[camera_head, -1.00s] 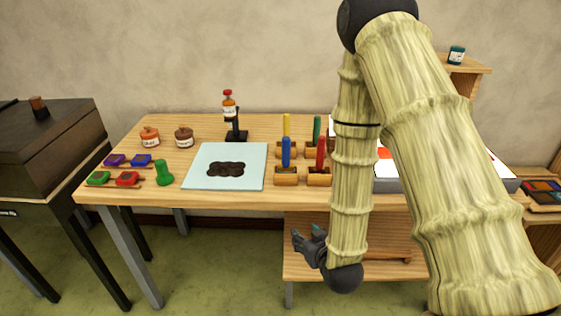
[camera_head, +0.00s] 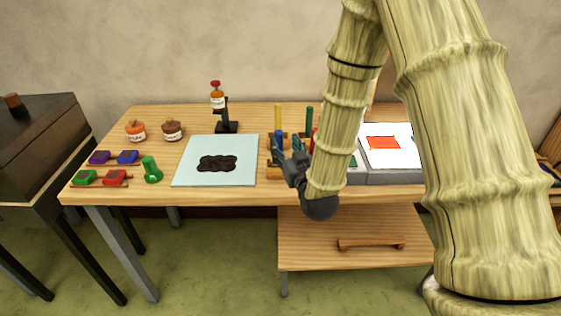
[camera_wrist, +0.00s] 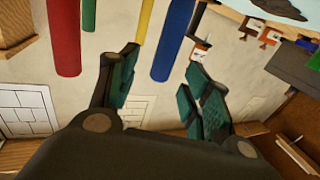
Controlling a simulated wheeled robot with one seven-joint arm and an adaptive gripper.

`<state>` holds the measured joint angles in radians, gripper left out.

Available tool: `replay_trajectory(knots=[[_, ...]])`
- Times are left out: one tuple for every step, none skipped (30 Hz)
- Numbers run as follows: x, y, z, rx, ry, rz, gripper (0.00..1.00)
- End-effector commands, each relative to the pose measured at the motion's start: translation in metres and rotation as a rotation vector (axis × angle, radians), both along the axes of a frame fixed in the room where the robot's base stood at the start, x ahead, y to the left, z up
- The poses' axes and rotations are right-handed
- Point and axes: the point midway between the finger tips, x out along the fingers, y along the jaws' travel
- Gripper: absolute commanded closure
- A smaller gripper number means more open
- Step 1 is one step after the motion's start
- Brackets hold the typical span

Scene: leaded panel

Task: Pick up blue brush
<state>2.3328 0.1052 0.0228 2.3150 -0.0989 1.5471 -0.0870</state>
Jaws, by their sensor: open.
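The blue brush (camera_head: 278,134) stands upright in its wooden holder at the front left of the brush group; its lower part is hidden by my gripper. My gripper (camera_head: 286,152) is open and empty at the near side of the brushes. In the wrist view the blue brush (camera_wrist: 173,40) shows between the lines of my two open fingers, with its end near the gap of my gripper (camera_wrist: 160,78). I cannot tell whether either finger touches it.
The yellow brush (camera_head: 278,115) and green brush (camera_head: 309,117) stand behind; the red brush (camera_wrist: 63,35) is close by. A pale blue mat (camera_head: 195,175) with dark pieces lies to the left. A grey lightbox (camera_head: 395,177) stands to the right.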

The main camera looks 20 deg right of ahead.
Motion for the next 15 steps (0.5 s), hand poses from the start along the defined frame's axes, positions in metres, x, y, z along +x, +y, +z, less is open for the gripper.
replay_trajectory(knots=[[0.002,0.0,0.0,0.0,0.0,0.0,0.51],[0.003,0.0,0.0,0.0,0.0,0.0,0.51],[0.006,0.0,0.001,0.0,0.001,-0.001,0.51],[0.009,0.001,0.001,0.0,0.001,-0.001,0.51],[0.012,0.001,0.0,0.0,0.001,-0.001,0.51],[0.017,0.002,0.0,0.0,0.002,-0.002,0.51],[0.022,0.002,0.0,0.0,0.001,-0.003,0.51],[0.026,0.003,0.0,0.0,0.0,-0.003,0.51],[0.031,0.003,0.0,0.0,0.001,-0.004,0.51],[0.035,0.003,-0.001,0.0,0.001,-0.005,0.51],[0.038,0.003,-0.002,0.0,0.001,-0.005,0.51],[0.042,0.003,-0.002,0.0,0.001,-0.005,0.51],[0.045,0.003,-0.002,0.0,0.001,-0.005,0.51],[0.047,0.003,-0.002,0.0,0.0,-0.005,0.51],[0.05,0.003,-0.002,0.0,0.001,-0.005,0.51]])
